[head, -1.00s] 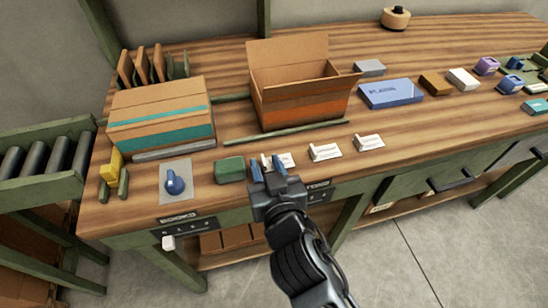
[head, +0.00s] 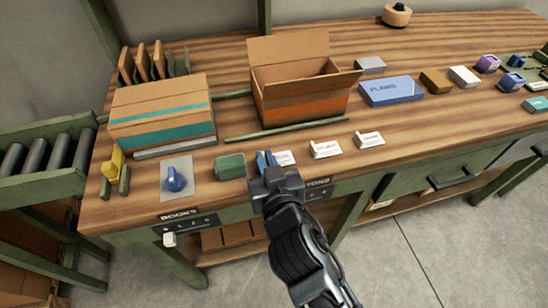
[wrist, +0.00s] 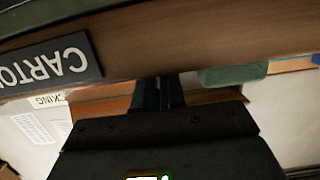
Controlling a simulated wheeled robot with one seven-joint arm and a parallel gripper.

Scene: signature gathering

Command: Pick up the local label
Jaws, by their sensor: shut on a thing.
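The local label (head: 285,158) is the leftmost of three small white cards near the front edge of the workbench in the head view. Only its right part shows, with the end of its printed word; my fingers hide its left part. My gripper (head: 265,158) reaches over the bench edge with its blue fingers close together, shut on the label's left end. In the wrist view the dark fingers (wrist: 158,92) are also close together, and the label cannot be made out between them.
Two more white labels, a middle one (head: 325,149) and a right one (head: 369,139), stand to the right. A green block (head: 230,166) is close on the left. An open carton (head: 300,103) stands behind, beyond a green strip (head: 287,131).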

